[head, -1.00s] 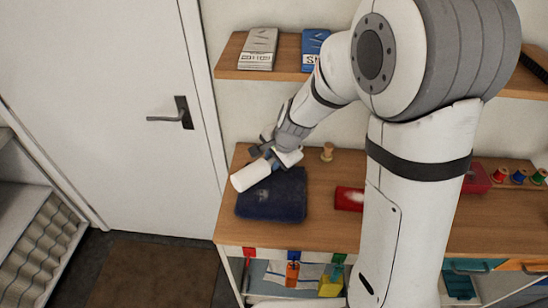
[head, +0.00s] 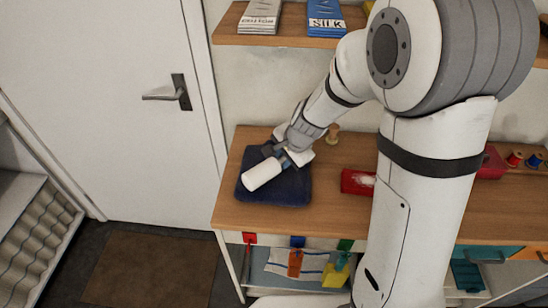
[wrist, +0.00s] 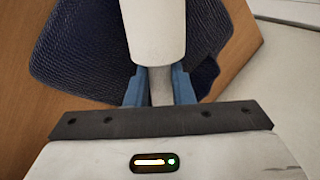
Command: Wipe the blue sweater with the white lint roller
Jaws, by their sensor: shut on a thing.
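The blue sweater (head: 292,188) lies folded on the wooden table top. It also shows in the wrist view (wrist: 75,50), dark navy and ribbed. The white lint roller (head: 262,175) is a white cylinder with a grey handle, and it points toward the front left over the sweater. In the wrist view the roller (wrist: 153,30) hides the middle of the sweater. My gripper (head: 284,157) is shut on the roller's handle, with its blue fingers (wrist: 159,90) on either side. I cannot tell whether the roller touches the cloth.
A red box (head: 357,182) stands to the right of the sweater, beside my arm. A wooden spool (head: 333,134) stands behind. Coloured tags (head: 296,262) hang below the table's front edge. A shelf (head: 290,38) with packets is above. Bare table top (head: 325,205) shows between sweater and box.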

